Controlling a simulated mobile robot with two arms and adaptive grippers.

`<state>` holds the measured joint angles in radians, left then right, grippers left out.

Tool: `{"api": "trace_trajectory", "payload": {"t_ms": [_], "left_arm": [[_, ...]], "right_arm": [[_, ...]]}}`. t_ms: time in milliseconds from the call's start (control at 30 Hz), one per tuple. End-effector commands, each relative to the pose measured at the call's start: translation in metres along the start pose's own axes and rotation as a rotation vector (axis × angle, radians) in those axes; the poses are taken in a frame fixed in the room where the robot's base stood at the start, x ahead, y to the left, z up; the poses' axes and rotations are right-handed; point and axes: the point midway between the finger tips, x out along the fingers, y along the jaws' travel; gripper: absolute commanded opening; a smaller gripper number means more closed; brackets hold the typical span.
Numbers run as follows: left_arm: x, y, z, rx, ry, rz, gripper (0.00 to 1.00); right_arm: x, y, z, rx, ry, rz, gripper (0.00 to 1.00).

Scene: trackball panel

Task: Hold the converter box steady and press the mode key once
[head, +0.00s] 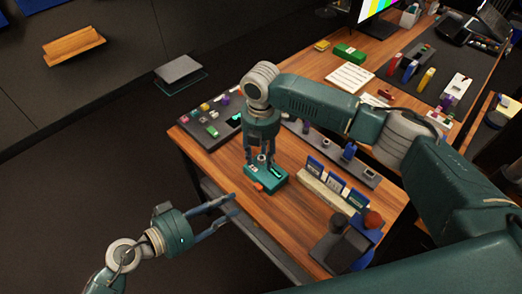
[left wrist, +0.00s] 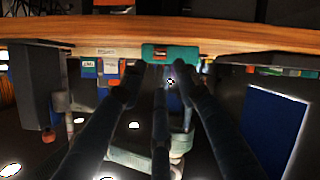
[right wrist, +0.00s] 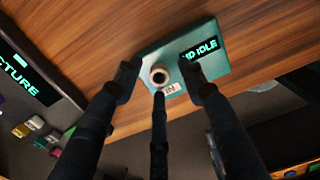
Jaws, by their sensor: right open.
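The converter box (head: 272,184) is a small teal box on the wooden table near its front edge. It has an orange piece at its near left end. It also shows in the right wrist view (right wrist: 218,64), with a pale round fitting (right wrist: 159,75), a label reading "IN" and a lit display partly hidden by a finger. My right gripper (head: 261,160) points down over the box, open, fingers close to its top; contact cannot be told. My left gripper (head: 234,205) is open and empty, off the table's front edge. The left wrist view faces the box's side (left wrist: 180,53). I cannot identify the mode key.
A dark panel (head: 228,125) with coloured keys lies left of the box. A grey rail (head: 330,152) stands behind it. A holder with blue cards (head: 333,185) and a dark stand (head: 340,250) are to the right. Bare wood lies around the box.

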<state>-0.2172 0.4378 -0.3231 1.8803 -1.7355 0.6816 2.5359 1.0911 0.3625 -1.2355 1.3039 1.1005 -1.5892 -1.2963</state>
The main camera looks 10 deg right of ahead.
Motion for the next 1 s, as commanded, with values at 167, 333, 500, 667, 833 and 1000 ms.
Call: {"api": "trace_trajectory", "payload": {"t_ms": [167, 333, 500, 667, 833, 1000], "left_arm": [[0.0, 0.0, 0.0, 0.0, 0.0, 0.0, 0.31], [0.0, 0.0, 0.0, 0.0, 0.0, 0.0, 0.31], [0.0, 0.0, 0.0, 0.0, 0.0, 0.0, 0.21], [0.0, 0.0, 0.0, 0.0, 0.0, 0.0, 0.0], [0.0, 0.0, 0.0, 0.0, 0.0, 0.0, 0.0], [0.0, 0.0, 0.0, 0.0, 0.0, 0.0, 0.0]], "right_arm": [[0.0, 0.0, 0.0, 0.0, 0.0, 0.0, 0.41], [-0.0002, 0.0, 0.0, 0.0, 0.0, 0.0, 0.07], [-0.0003, 0.0, 0.0, 0.0, 0.0, 0.0, 0.0], [-0.0004, 0.0, 0.0001, 0.001, 0.0, 0.0, 0.0], [-0.0006, 0.0, 0.0002, 0.001, 0.0, 0.0, 0.0], [-0.0006, 0.0001, 0.0002, 0.001, 0.0, 0.0, 0.0]]}}
